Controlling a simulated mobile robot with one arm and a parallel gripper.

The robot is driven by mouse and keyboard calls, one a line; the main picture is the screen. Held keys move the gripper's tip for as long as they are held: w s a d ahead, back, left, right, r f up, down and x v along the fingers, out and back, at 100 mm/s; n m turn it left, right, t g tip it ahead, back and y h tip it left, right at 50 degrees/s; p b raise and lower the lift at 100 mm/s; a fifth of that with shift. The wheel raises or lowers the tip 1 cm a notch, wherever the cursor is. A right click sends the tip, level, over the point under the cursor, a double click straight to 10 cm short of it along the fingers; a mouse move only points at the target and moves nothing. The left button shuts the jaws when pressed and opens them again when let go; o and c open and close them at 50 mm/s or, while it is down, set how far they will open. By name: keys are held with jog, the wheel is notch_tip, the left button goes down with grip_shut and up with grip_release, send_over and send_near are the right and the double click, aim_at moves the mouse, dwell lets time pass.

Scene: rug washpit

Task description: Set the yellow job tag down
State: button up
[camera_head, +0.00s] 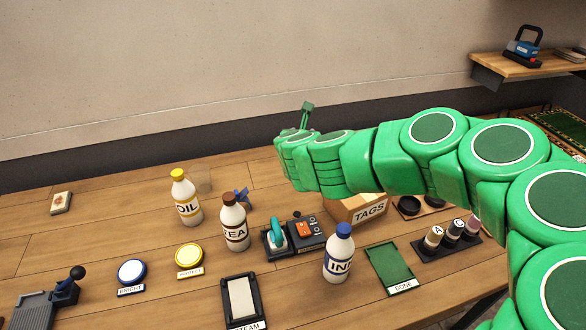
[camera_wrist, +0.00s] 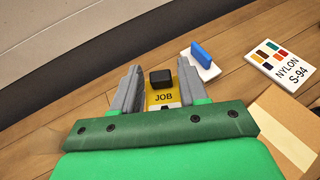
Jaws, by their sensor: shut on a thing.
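The yellow job tag (camera_wrist: 164,98) shows in the wrist view, marked "JOB", with a black knob on it. My gripper (camera_wrist: 155,90) is shut on it, with one grey finger on each side. The wood table is behind the tag in that view; I cannot tell whether the tag touches it. In the head view my green arm reaches in from the right and hides the tag and the fingers.
A TAGS box (camera_head: 370,211) stands below my arm. OIL (camera_head: 187,208), TEA (camera_head: 234,232) and INK (camera_head: 339,262) bottles stand upright on the table. A green DONE tray (camera_head: 389,266) lies at the front. A NYLON card (camera_wrist: 284,60) and a blue-handled block (camera_wrist: 201,58) lie beyond my gripper.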

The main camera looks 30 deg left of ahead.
notch_tip(320, 180, down, 7)
jog(key=w+a+f, duration=0.2)
jog(key=w+f, duration=0.1)
jog(key=w+a+f, duration=0.3)
jog(key=w, duration=0.1)
jog(key=w+a+f, duration=0.3)
jog(key=shift+w, duration=0.2)
jog(key=shift+w+a+f, duration=0.15)
jog(key=shift+a+f, duration=0.05)
jog(key=shift+f, duration=0.2)
jog(key=shift+w+a+f, duration=0.1)
jog(key=shift+a+f, duration=0.05)
jog(key=shift+f, duration=1.4)
jog(key=shift+f, duration=0.1)
jog(key=o, duration=1)
